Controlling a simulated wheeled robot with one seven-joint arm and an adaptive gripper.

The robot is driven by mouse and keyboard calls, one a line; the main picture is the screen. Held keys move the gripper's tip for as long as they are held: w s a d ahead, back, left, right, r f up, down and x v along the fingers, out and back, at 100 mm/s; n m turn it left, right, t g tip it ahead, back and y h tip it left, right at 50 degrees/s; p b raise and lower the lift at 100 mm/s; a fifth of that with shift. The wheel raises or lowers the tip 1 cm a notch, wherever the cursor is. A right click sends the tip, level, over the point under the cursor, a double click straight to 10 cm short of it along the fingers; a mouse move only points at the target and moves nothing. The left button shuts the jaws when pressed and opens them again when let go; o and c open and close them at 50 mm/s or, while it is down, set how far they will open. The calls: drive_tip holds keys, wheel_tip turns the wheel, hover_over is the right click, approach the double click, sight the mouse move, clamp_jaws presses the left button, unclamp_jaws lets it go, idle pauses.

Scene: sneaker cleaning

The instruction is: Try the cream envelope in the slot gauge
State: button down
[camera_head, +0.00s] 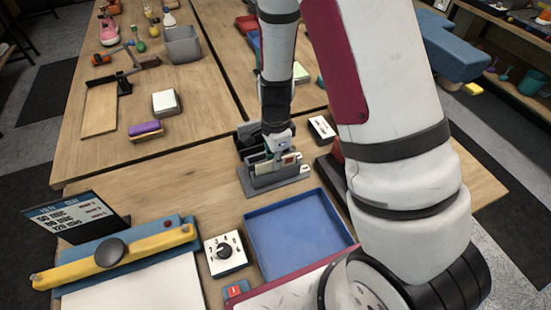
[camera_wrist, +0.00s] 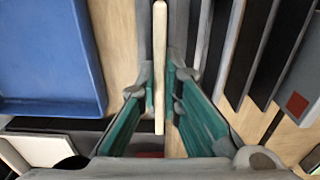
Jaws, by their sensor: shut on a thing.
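In the wrist view my gripper (camera_wrist: 160,100) has its teal-lined fingers closed on the cream envelope (camera_wrist: 160,45), which shows edge-on as a thin upright strip. In the head view my gripper (camera_head: 278,146) is over the grey slot gauge (camera_head: 272,183), with a cream edge of the envelope (camera_head: 291,159) showing below the fingers. In the wrist view grey surfaces lie on both sides of the envelope. I cannot tell whether its lower edge is inside a slot or just above it.
Dark upright dividers (camera_wrist: 250,50) stand close to the right in the wrist view. A blue tray (camera_head: 296,232) lies in front of the gauge, and a white dial box (camera_head: 225,253) sits left of it. A yellow-barred device (camera_head: 130,255) is at the front left. The bench left of the gauge is clear.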

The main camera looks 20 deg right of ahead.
drive_tip(key=c, duration=1.7)
unclamp_jaws()
drive_tip(key=s+r+n+t+y, duration=0.1)
drive_tip(key=s+r+n, duration=0.35)
drive_tip(key=r, duration=0.85)
drive_tip(key=s+r+n+t, duration=0.25)
drive_tip(key=r+n, duration=0.25)
drive_tip(key=r, duration=0.9)
drive_tip(key=s+r+n, duration=0.2)
drive_tip(key=s, duration=0.1)
drive_tip(key=s+r+n+t, duration=0.1)
drive_tip(key=s+r+n, duration=0.1)
drive_tip(key=s+n, duration=0.1)
drive_tip(key=s+r+n+t+h, duration=0.1)
drive_tip(key=s+r+n, duration=0.2)
drive_tip(key=s, duration=0.1)
drive_tip(key=shift+s+n, duration=0.2)
drive_tip(key=shift+n, duration=0.05)
